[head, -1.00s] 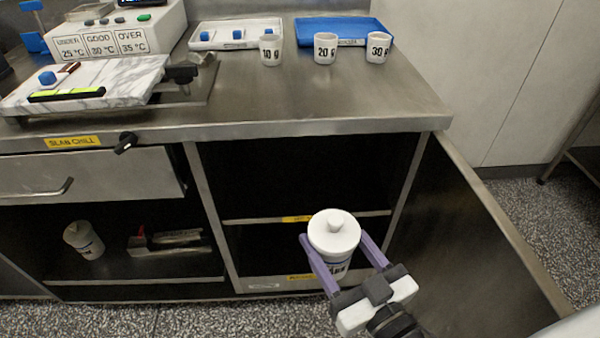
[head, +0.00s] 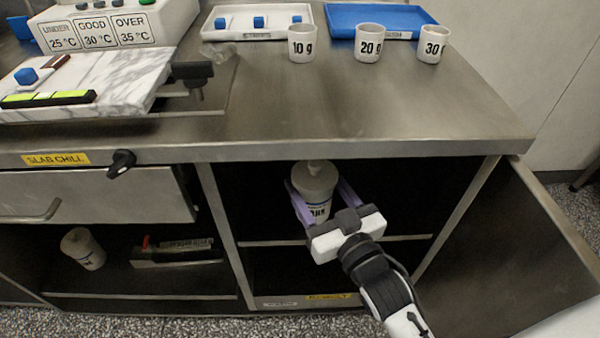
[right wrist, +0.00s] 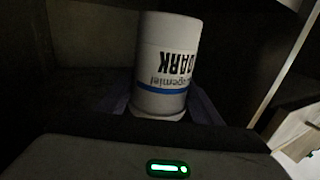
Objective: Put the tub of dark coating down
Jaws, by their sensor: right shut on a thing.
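The tub of dark coating (head: 315,185) is white with a knobbed lid and stays upright. My right gripper (head: 318,196) is shut on it, its purple fingers on either side of the tub. It is inside the open right cabinet, at the level of the upper shelf (head: 405,238). Whether its base touches the shelf is hidden behind my gripper. In the right wrist view the tub (right wrist: 165,62) shows upside down, with "DARK" on its label. My left gripper is not in view.
The worktop edge (head: 330,150) runs just above the tub. The open cabinet door (head: 510,240) stands to the right. A second white tub (head: 84,248) is in the left bay. Three cups, marked 10 g (head: 302,44), 20 g (head: 369,44) and 30 (head: 432,45), stand on the worktop.

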